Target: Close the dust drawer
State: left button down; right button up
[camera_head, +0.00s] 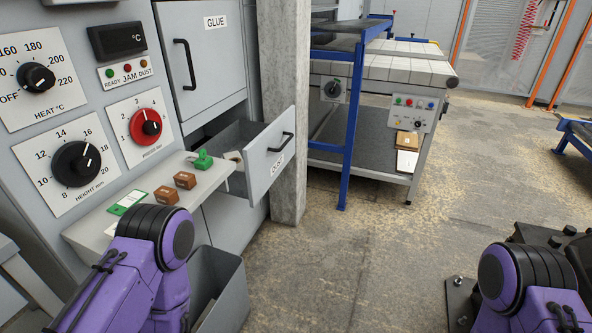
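The dust drawer (268,160) is a grey drawer in the machine's front, below the GLUE door. It is pulled out, and its open top shows a dark inside with a pale object (233,157) in it that I cannot make out. Its front panel faces right and has a black bar handle (282,143) and a label that seems to read DUST. Purple links of both my arms show at the lower left and lower right, apart from the drawer in the picture. Neither of my grippers is in view.
A shelf (99,219) with a green object (203,160) and small brown blocks (185,180) juts out left of the drawer. A grey bin (232,302) stands below. A concrete post (287,60) stands behind the drawer front. Open floor (350,260) lies to the right.

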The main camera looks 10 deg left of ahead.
aim_at(265, 149)
jog(key=z, duration=0.35)
jog(key=i, duration=0.9)
jog(key=z, duration=0.1)
